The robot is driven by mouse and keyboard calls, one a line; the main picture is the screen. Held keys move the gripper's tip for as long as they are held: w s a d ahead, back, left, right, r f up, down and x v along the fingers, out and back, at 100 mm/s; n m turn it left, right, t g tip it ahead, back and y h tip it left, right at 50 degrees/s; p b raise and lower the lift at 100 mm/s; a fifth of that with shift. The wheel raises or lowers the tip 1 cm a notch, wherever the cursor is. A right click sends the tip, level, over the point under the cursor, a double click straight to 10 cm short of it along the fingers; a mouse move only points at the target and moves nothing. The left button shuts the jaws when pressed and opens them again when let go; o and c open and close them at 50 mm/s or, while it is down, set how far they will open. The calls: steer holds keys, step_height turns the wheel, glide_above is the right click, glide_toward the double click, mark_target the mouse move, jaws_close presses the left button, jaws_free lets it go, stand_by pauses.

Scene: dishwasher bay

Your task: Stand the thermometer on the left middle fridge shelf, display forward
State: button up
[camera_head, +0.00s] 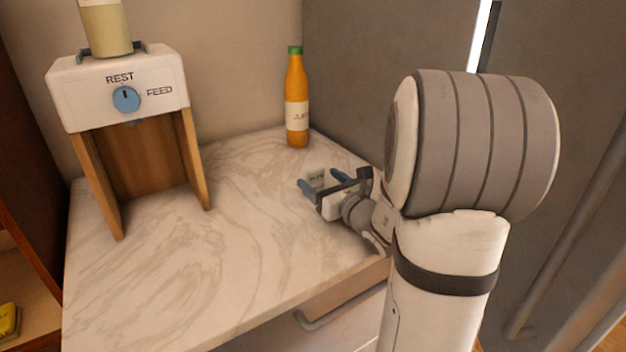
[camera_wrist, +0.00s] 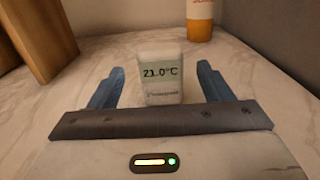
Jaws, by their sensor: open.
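The thermometer (camera_wrist: 162,77) is a small pale block with a display reading 21.0°C. It stands upright on the marble counter, its display facing the wrist camera. In the head view the thermometer (camera_head: 317,179) is small and partly hidden by my gripper. My gripper (camera_wrist: 160,86) is open, with one blue finger on each side of the thermometer and a visible gap to both. In the head view my gripper (camera_head: 321,181) is low over the counter. The shelf of the fridge is not in view.
A juice bottle (camera_head: 296,100) stands behind the thermometer near the back wall. A dispenser (camera_head: 120,88) marked REST and FEED stands at the left. A tall grey panel (camera_head: 345,70) bounds the counter's right side. The counter's (camera_head: 190,270) front left is clear.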

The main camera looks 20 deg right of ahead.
mark_target(317, 175)
steer(key=w, duration=0.4)
steer(key=shift+w+a+r, duration=0.1)
steer(key=shift+w+a, duration=0.05)
steer(key=shift+a, duration=0.2)
steer(key=shift+c, duration=0.2)
steer(key=c, duration=1.1)
steer(key=shift+r, duration=0.15)
steer(key=shift+c, duration=0.2)
step_height(317, 175, up, 10)
steer(key=shift+f+p, duration=0.15)
steer(key=shift+p, duration=0.7)
